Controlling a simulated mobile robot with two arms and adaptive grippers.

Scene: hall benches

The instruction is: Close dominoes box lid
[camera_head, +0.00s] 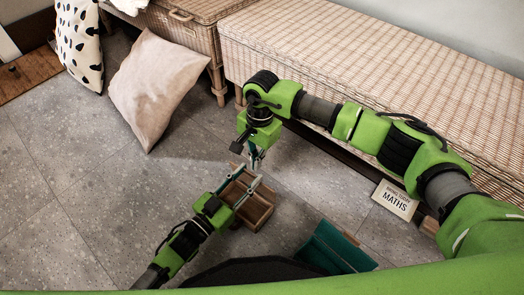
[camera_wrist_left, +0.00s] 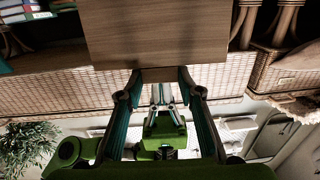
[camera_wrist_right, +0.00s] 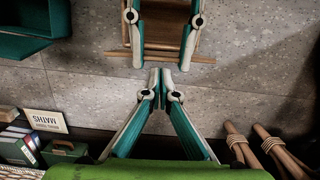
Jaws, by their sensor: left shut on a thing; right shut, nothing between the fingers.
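The wooden dominoes box (camera_head: 258,212) is at the middle of the head view, above or on the grey floor; I cannot tell which. It looks open-topped, and my left gripper covers part of it. My left gripper (camera_head: 240,190) is shut on the box. In the left wrist view a plain wooden face of the box (camera_wrist_left: 155,40) fills the top centre beyond the fingertips. My right gripper (camera_head: 256,163) is shut and empty, just behind the box. In the right wrist view its closed tips (camera_wrist_right: 160,73) are a little apart from the box's edge (camera_wrist_right: 170,55). The lid is not clearly distinguishable.
A dark green open box (camera_head: 340,245) sits to the right of the wooden box. A MATHS book or sign (camera_head: 394,200) lies near the wicker bench (camera_head: 370,60). A pink cushion (camera_head: 153,85) leans at the back left. The floor at left is clear.

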